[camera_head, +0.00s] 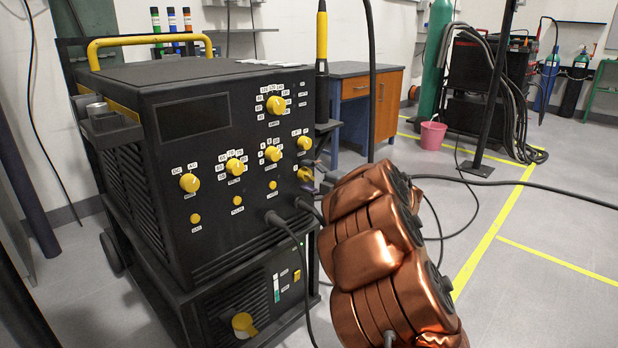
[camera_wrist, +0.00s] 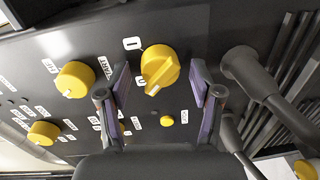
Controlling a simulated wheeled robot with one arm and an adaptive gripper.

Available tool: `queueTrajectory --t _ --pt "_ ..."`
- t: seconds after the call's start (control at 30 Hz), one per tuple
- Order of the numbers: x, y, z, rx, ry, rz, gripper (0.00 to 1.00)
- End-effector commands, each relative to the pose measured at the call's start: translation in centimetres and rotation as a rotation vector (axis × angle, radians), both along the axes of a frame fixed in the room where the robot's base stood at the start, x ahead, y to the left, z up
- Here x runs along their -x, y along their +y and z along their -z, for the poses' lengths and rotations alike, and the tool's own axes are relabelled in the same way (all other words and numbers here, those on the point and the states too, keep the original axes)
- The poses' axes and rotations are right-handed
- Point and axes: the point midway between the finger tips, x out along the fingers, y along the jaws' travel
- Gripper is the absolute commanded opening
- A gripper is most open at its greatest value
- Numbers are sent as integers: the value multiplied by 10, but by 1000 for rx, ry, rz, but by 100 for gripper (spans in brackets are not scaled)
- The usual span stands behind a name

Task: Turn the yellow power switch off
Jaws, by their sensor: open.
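The yellow power switch (camera_wrist: 160,68) is a round knob with a raised grip on the black machine panel. In the wrist view it sits between the two fingers of my gripper (camera_wrist: 160,75), which are open, one on each side, with visible gaps to the knob. Its white pointer mark faces down in that view, nearer the lower of two white labels beside it. What appears to be the same switch shows in the head view (camera_head: 305,173), low on the panel's right edge. There my copper-coloured arm hides most of the gripper.
Another yellow knob (camera_wrist: 75,78) and a small yellow button (camera_wrist: 167,121) are near the fingers. A thick cable plug (camera_wrist: 243,66) sticks out to the right. The black welding machine (camera_head: 190,130) carries several more yellow knobs. Open floor lies to the right.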

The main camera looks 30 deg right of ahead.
Motion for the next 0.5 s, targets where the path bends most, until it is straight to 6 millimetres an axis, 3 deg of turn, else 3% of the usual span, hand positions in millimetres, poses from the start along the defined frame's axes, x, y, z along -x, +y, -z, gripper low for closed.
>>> queueTrajectory --t 0.17,0.5 --pt "13 -4 -1 -1 0 3 65" --pt "74 -19 -5 1 1 7 65"
